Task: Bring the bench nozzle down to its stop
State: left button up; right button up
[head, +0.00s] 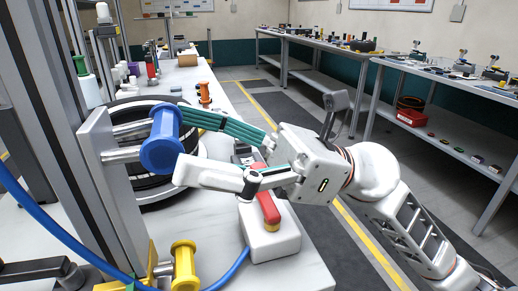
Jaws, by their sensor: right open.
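A blue spool-shaped handle (160,148) stands out on metal rods from a grey upright plate (106,185), in front of a black tyre (150,190). My right gripper (182,142) is open, with its fingers pointing left at the blue handle. One finger tip is near the handle's upper right side, the other near its lower right side. I cannot tell if they touch it. No part is clearly recognisable as the nozzle. My left gripper is not in view.
A white box with a red top (268,228) stands on the bench (300,278) below my right gripper. A blue hose (60,232) crosses the lower left. A yellow spool (184,266) is at the front. Orange spools (204,92) stand farther back. Side tables are at the right.

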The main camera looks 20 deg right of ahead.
jog(key=v, duration=0.9)
